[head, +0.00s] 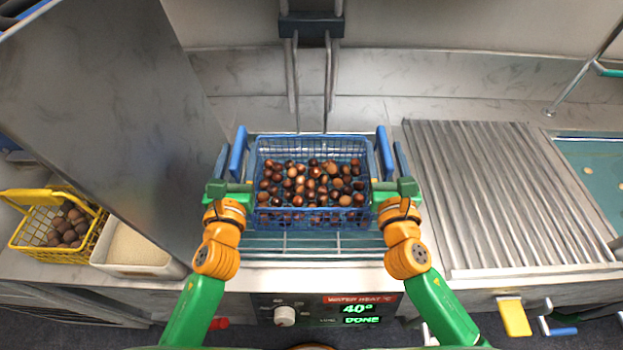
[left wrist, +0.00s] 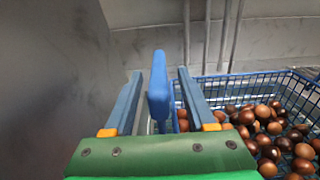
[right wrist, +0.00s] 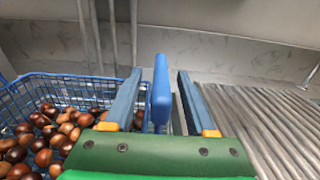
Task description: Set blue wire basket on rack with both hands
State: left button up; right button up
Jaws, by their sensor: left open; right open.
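The blue wire basket (head: 312,222) is full of brown chestnuts and sits in the water heater's basin at the middle of the head view. It has an upright blue handle on each side. My left gripper (head: 230,163) is open, with its fingers on either side of the left handle (left wrist: 158,88). My right gripper (head: 391,163) is open, with its fingers on either side of the right handle (right wrist: 161,90). Gaps show between the fingers and the handles in both wrist views. The ribbed metal rack (head: 500,190) lies to the right of the basin and is empty.
A tall metal panel (head: 120,110) stands close on the left. Beyond it are a yellow basket (head: 30,236) of nuts and a white bin (head: 128,268). A teal water tank (head: 597,175) is at far right. The heater display (head: 362,309) reads 40° DONE.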

pick_arm(q)
jog(key=shift+w+r, duration=0.1)
jog(key=shift+w, duration=0.35)
pick_arm(e)
jog(key=shift+w+r, duration=0.1)
jog(key=shift+w, duration=0.35)
pick_arm(q)
grip_shut()
pick_arm(e)
grip_shut()
dwell(0.4)
jog(key=shift+r, duration=0.1)
